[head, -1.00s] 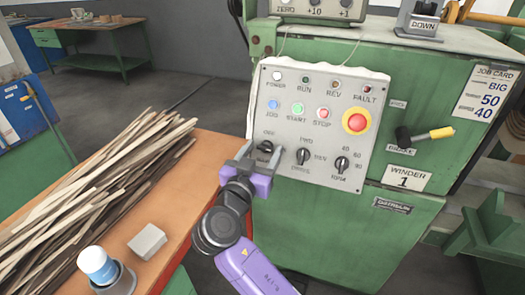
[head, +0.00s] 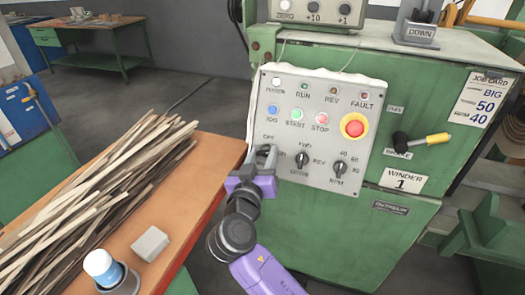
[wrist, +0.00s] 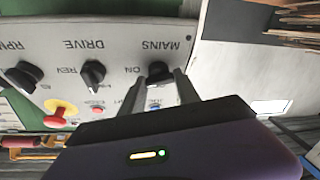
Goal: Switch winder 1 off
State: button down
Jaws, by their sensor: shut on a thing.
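The grey control panel (head: 330,100) is on the front of the green machine with the "WINDER 1" plate (head: 404,180). The MAINS knob (wrist: 158,70) is a black rotary knob at the panel's lower left in the head view. My gripper (head: 264,156) is shut on it, one finger on each side. In the wrist view my gripper (wrist: 160,80) also has its fingertips against the knob's sides. The fingers hide much of the knob in the head view, and I cannot tell its exact setting. The POWER lamp (head: 277,82) looks white.
The DRIVE knob (head: 302,160) and RPM knob (head: 338,168) are to the right of my gripper. An orange-topped bench (head: 185,210) with wooden strips stands close on the left.

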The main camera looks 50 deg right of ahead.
jog(key=n+p, duration=0.1)
jog(key=n, duration=0.1)
jog(key=n+t+y+p, duration=0.1)
jog(key=n+p, duration=0.1)
jog(key=n+y+p, duration=0.1)
jog(key=p, duration=0.1)
jog(key=shift+s+r+n+t, duration=0.1)
jog(key=shift+r+n+t, duration=0.3)
jog(key=n+y+p, duration=0.1)
jog(key=n+p, duration=0.1)
jog(key=p, duration=0.1)
jog(key=n+p, duration=0.3)
jog(key=p, duration=0.1)
jog(key=shift+r+t+y+p, duration=0.15)
jog(key=shift+t+y+p, duration=0.15)
jog(key=shift+y, duration=0.1)
jog(key=n+p, duration=0.2)
jog(key=p, duration=0.1)
jog(key=n+y+p, duration=0.1)
jog(key=n+p, duration=0.1)
jog(key=p, duration=0.2)
jog(key=shift+d+n+y+p, duration=0.1)
jog(key=shift+n+y+p, duration=0.2)
jog(key=shift+n, duration=0.1)
jog(key=shift+f+n+y+p, duration=0.3)
jog(key=shift+n+p, duration=0.1)
jog(key=shift+p, duration=0.3)
jog(key=shift+f, duration=0.1)
jog(key=c, duration=0.9)
grip_release()
